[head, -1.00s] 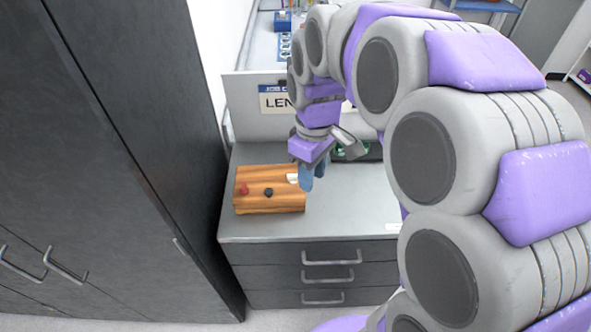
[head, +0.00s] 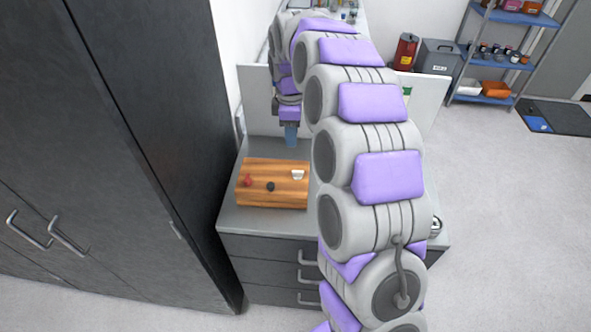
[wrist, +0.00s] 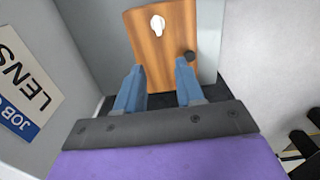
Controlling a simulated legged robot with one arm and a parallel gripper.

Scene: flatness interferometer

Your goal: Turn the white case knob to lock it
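The wooden case (head: 262,198) lies on the grey bench top, with a white knob (head: 298,175) at its right, a black knob (head: 270,186) near the middle and a red knob (head: 248,180) at the left. In the wrist view the white knob (wrist: 157,25) is at the top of the case (wrist: 165,60), and the black knob (wrist: 189,56) is lower right. My gripper (head: 290,143) is behind the case and apart from it. In the wrist view my gripper (wrist: 155,78) has its two blue fingers spread apart with nothing between them. The red knob is out of the wrist view.
A dark tall cabinet (head: 140,130) stands close at the left of the bench (head: 232,217). A LENS sign (wrist: 25,85) is on the panel behind. My arm hides the bench's right part. A shelf rack (head: 490,55) stands far right, with open floor before it.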

